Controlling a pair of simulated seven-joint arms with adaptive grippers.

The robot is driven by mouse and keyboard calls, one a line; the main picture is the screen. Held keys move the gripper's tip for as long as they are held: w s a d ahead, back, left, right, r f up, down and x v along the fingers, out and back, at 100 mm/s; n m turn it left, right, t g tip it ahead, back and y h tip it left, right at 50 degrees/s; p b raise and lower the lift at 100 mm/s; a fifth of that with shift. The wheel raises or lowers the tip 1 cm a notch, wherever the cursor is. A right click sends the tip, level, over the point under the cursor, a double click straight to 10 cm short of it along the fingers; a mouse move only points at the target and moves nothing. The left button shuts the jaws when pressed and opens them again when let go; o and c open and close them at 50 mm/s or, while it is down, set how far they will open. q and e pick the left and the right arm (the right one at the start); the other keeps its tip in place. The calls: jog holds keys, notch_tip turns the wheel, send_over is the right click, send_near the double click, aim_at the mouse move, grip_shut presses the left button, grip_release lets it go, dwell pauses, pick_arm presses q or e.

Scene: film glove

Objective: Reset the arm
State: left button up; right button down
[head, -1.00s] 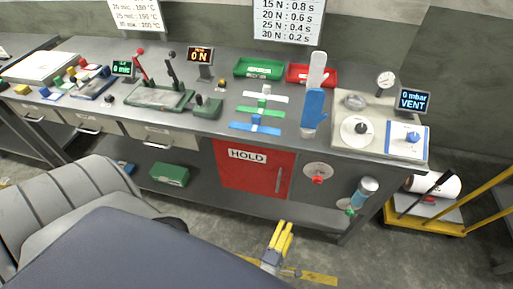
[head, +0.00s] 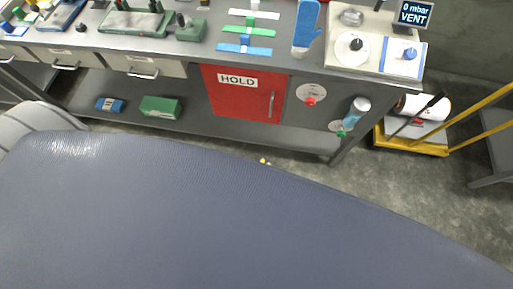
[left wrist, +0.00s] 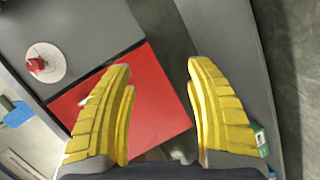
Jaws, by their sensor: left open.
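My left gripper shows in the left wrist view (left wrist: 160,85) with its two yellow ribbed fingers spread apart and nothing between them. Past the fingers lie the red HOLD door and the grey lower shelf. In the head view only a small yellow tip of the left gripper (head: 264,161) shows at the edge of my large blue-grey arm link, which covers the lower half of the picture. The rest of that gripper is hidden. My right gripper is not in view.
The red HOLD door (head: 245,98) is on the bench front, with a red knob (head: 310,101) to its right. A green box (head: 161,106) sits on the lower shelf. A yellow cart (head: 410,138) stands at the right. Floor right of the bench is partly clear.

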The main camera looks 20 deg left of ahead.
pick_arm(q)
jog(key=shift+s+a+f, duration=0.15)
jog(key=shift+f, duration=0.05)
dwell(0.5)
jog(key=s+f+m+g+h, duration=0.2)
jog(key=s+f+m+g, duration=0.4)
jog(key=s+f+m, duration=0.65)
jog(key=s+a+f+m+g+y, duration=0.1)
jog(key=s+a+f+m+g, duration=0.1)
jog(key=s+a+f, duration=0.4)
jog(key=s+a+f+m+g+y, duration=0.2)
jog(key=s+a+f+g, duration=0.3)
jog(key=s, duration=0.8)
jog(key=shift+a+f+m, duration=0.35)
jog(key=shift+a+f, duration=0.25)
jog(key=shift+a, duration=0.6)
jog(key=shift+s, duration=0.1)
